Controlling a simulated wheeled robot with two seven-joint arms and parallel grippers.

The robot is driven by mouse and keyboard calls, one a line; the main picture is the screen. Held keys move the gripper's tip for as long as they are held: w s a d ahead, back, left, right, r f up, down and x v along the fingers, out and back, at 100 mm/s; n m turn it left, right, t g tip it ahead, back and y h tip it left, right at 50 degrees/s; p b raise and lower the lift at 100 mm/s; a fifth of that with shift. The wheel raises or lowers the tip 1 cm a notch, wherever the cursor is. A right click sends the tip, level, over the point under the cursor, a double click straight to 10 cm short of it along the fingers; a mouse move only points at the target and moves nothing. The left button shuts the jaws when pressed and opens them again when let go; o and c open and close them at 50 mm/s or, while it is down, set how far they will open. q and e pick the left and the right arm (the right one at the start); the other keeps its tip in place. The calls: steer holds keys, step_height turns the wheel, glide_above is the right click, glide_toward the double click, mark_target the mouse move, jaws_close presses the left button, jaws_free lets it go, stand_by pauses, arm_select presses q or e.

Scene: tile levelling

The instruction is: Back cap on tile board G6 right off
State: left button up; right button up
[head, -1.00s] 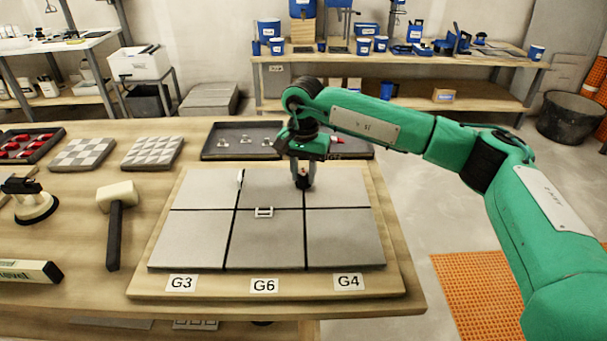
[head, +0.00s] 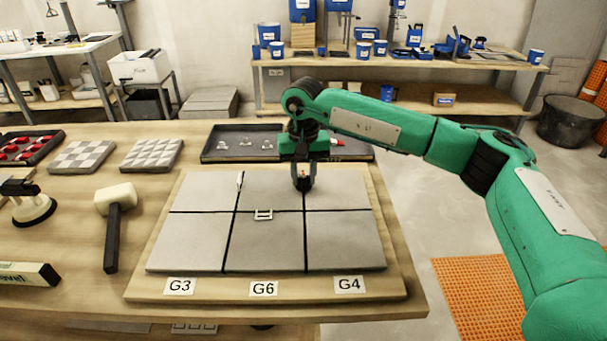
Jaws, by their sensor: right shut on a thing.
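The tile board (head: 135,285) lies on the wooden table with grey tiles in two rows, and labels G3, G6 (head: 263,289) and G4 stand along its front edge. My right gripper (head: 303,187) points down at the joint between the back middle and back right tiles. It is shut on the cap there; the fingers hide most of this cap, and I cannot tell whether it is still seated. A white clip (head: 263,214) sits at the front edge of the back middle tile. Another small white piece (head: 240,180) stands in the left back joint. My left gripper is not in view.
A dark tray (head: 220,155) with several white clips and a red piece (head: 336,142) lies behind the board. A mallet (head: 115,205), a suction lifter (head: 32,208) and a level box (head: 25,274) lie to the left. Shelves stand behind.

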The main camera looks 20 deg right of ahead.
steer(key=shift+w+r, duration=0.1)
steer(key=o, duration=1)
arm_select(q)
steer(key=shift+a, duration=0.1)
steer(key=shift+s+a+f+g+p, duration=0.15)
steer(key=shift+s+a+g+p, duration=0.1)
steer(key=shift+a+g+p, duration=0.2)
arm_select(e)
step_height(320, 180, up, 14)
steer(key=shift+f, duration=0.15)
